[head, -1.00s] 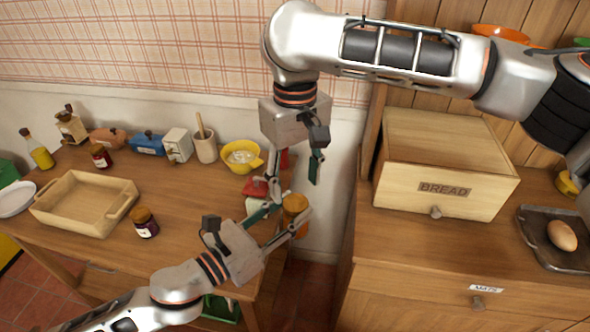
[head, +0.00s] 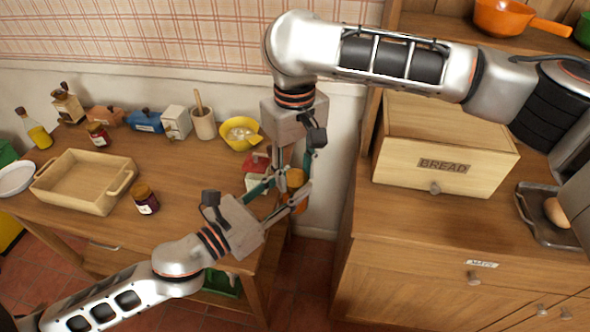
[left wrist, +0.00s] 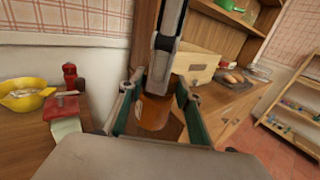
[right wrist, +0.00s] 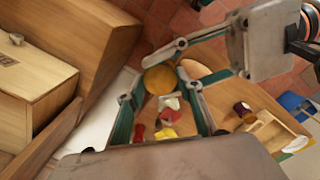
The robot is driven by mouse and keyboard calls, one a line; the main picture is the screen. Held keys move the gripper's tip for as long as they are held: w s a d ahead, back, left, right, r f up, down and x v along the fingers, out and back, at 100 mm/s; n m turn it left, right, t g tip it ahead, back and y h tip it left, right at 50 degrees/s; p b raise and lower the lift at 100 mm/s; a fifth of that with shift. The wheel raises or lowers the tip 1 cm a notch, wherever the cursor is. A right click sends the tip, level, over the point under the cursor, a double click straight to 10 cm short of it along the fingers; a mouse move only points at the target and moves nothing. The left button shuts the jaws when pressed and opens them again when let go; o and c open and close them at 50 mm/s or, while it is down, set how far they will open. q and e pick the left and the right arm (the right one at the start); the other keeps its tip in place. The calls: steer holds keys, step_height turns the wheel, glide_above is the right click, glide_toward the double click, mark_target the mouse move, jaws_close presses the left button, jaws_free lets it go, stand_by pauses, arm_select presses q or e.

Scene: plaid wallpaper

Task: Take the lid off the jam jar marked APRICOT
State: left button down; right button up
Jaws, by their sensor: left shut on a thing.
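An orange jam jar (head: 296,178) is held upright in my left gripper (head: 290,189), off the right edge of the wooden table. In the left wrist view the jar (left wrist: 153,113) sits between the two green-padded fingers; its label is not readable. Its golden lid (right wrist: 160,79) shows round in the right wrist view, on the jar. My right gripper (head: 298,160) points down from above, its fingers either side of the lid with gaps visible, so it looks open. A dark jar (head: 146,200) and a red jar (head: 98,136) stand on the table.
The BREAD box (head: 440,168) stands on the cabinet at right. The gap between table and cabinet is open floor.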

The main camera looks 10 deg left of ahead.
steer(key=shift+n, duration=1.7)
steer(key=o, duration=1.2)
steer(key=shift+o, duration=0.2)
steer(key=shift+r, duration=2.25)
